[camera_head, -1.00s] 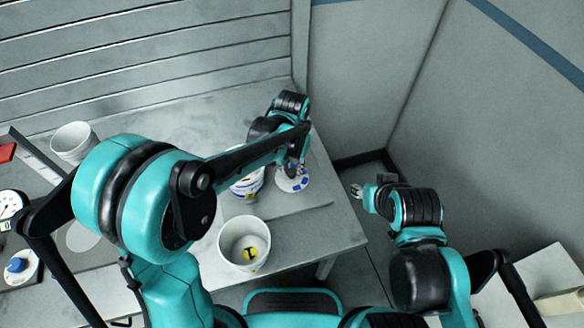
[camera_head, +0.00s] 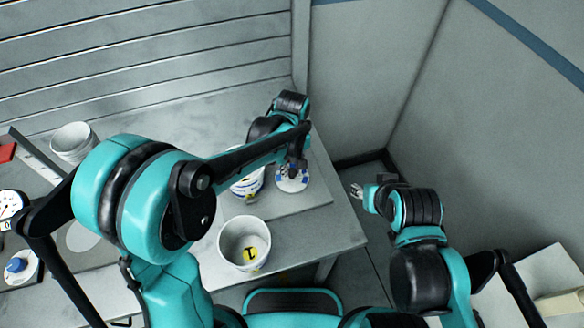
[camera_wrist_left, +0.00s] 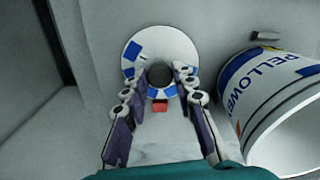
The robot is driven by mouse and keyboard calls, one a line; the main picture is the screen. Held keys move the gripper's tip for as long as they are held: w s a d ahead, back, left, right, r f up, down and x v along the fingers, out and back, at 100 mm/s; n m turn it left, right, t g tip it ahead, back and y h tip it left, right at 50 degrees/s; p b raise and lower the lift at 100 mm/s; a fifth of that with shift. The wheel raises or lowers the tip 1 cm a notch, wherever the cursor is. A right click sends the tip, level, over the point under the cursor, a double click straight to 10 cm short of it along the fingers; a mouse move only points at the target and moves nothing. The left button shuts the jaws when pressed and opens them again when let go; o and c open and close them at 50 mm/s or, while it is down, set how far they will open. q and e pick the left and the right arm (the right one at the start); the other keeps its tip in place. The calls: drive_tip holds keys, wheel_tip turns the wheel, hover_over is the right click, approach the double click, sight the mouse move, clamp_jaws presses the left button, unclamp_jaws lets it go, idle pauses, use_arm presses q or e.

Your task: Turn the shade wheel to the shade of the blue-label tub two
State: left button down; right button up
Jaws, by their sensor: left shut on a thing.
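The shade wheel (camera_head: 287,187) is a white disc with blue patches, lying near the right end of the bench. In the left wrist view the wheel (camera_wrist_left: 185,47) has a dark round knob (camera_wrist_left: 160,74) at its centre. My left gripper (camera_head: 296,172) is over the wheel, its fingers shut on the knob from both sides. A white tub with a blue label (camera_head: 240,188) stands just left of the wheel, partly behind my arm; the left wrist view shows this tub (camera_wrist_left: 262,97) with dark lettering. My right gripper (camera_head: 357,190) is away from the bench; its fingers are too small to judge.
An open white tub with a yellow tag marked 1 (camera_head: 232,237) stands nearer me. Another white tub (camera_head: 74,142) is at the back left. A dial (camera_head: 10,205) and a blue knob (camera_head: 17,265) are at far left. A red marker (camera_wrist_left: 160,105) sits by the wheel.

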sight(292, 172)
use_arm(q)
drive_tip(key=n, duration=1.4)
drive_tip(key=shift+n, duration=0.3)
idle(0.4)
drive_tip(key=c, duration=1.2)
unclamp_jaws()
wheel_tip(292, 172, up, 12)
